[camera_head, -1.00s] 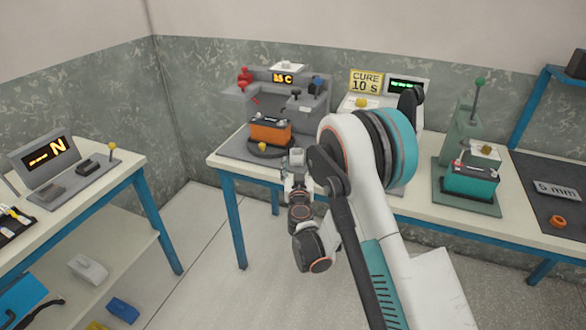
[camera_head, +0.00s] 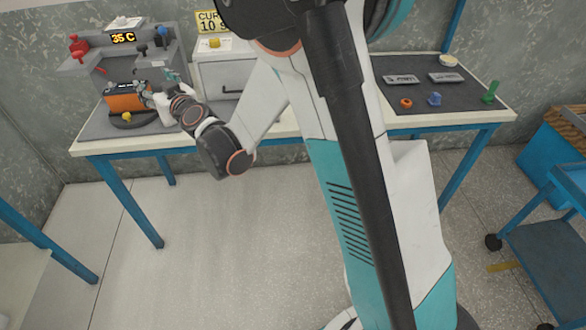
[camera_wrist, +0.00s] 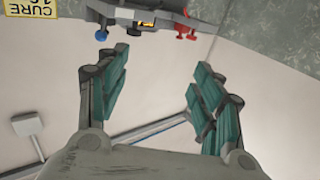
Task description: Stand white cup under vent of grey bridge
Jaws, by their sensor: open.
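The grey bridge (camera_head: 92,62), with a lit temperature display, stands at the back left of the table. An orange battery (camera_head: 122,101) sits in front of and below it. The bridge also shows upside down at the top of the wrist view (camera_wrist: 125,14). I cannot make out its vent. My gripper (camera_wrist: 157,72) is open and empty, its teal fingers spread before a pale wall. In the head view my gripper (camera_head: 171,80) is small, in front of the bridge and beside the battery. I cannot identify the white cup with certainty in any view.
A CURE sign (camera_head: 209,20) stands over a grey cabinet (camera_head: 228,75). A dark mat (camera_head: 455,105) at the right holds labelled plates, an orange ring (camera_head: 405,103), a blue piece (camera_head: 435,99) and a green peg (camera_head: 490,92). A blue cart (camera_head: 545,235) stands right. My arm hides the table's middle.

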